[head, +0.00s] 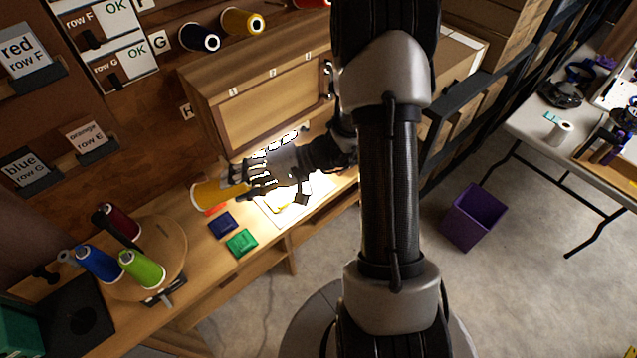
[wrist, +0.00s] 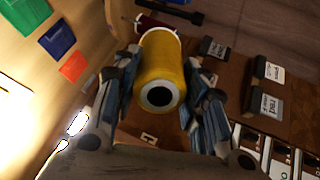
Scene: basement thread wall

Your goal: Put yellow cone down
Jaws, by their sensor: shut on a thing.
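The yellow cone (head: 212,194) is a thread cone held above the wooden bench in the head view. My gripper (head: 246,184) is shut on it from the right side. In the wrist view the yellow cone (wrist: 160,72) sits between the two fingers of my gripper (wrist: 158,92), with its dark hollow end facing the camera. The cone lies on its side in the grip. Whether it touches anything below cannot be told.
Blue (head: 223,224) and green (head: 241,243) squares and a white sheet (head: 272,212) lie on the bench. A round wooden stand (head: 172,240) at left holds blue (head: 98,263), green (head: 141,268) and dark red (head: 118,222) cones. A wooden cabinet (head: 268,112) stands behind.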

